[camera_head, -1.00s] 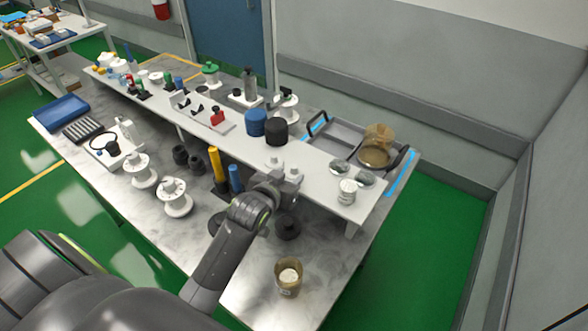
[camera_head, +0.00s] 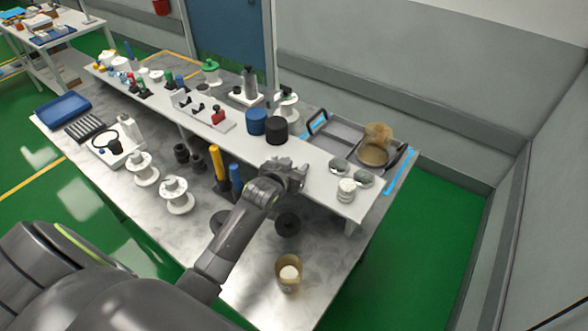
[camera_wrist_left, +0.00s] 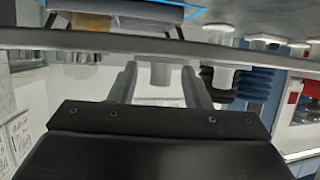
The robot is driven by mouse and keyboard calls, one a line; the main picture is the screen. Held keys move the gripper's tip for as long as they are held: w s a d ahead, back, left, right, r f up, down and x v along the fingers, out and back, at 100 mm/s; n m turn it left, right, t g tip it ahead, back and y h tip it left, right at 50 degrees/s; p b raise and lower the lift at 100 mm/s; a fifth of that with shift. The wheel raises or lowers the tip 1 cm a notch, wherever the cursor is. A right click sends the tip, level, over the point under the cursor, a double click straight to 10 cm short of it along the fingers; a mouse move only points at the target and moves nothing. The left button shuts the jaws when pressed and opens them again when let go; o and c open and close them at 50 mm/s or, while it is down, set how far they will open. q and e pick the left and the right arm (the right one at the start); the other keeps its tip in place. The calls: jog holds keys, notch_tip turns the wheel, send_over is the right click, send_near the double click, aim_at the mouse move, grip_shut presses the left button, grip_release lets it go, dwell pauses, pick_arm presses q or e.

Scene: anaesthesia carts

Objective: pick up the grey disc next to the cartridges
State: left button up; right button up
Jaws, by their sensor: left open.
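Two small grey round pieces lie at the right end of the raised white shelf in the head view, one farther back (camera_head: 338,166) and one to its right (camera_head: 364,179). They sit close to a short white stack (camera_head: 346,190); I cannot tell for sure which one is the grey disc. My left gripper (camera_head: 291,168) is open at the shelf's front edge, left of them and apart. In the left wrist view, the open fingers (camera_wrist_left: 160,85) frame a pale cylinder (camera_wrist_left: 160,73) that stands beyond them. My right gripper is not in view.
A blue cylinder (camera_head: 256,121) and a black cylinder (camera_head: 277,129) stand on the shelf behind my gripper. Yellow (camera_head: 216,162) and blue (camera_head: 236,178) upright rods stand left of my arm. A dark disc (camera_head: 288,224) and a tan cup (camera_head: 288,272) are on the lower table.

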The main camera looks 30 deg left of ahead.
pick_arm(q)
grip_shut()
jog(key=shift+r, duration=0.1)
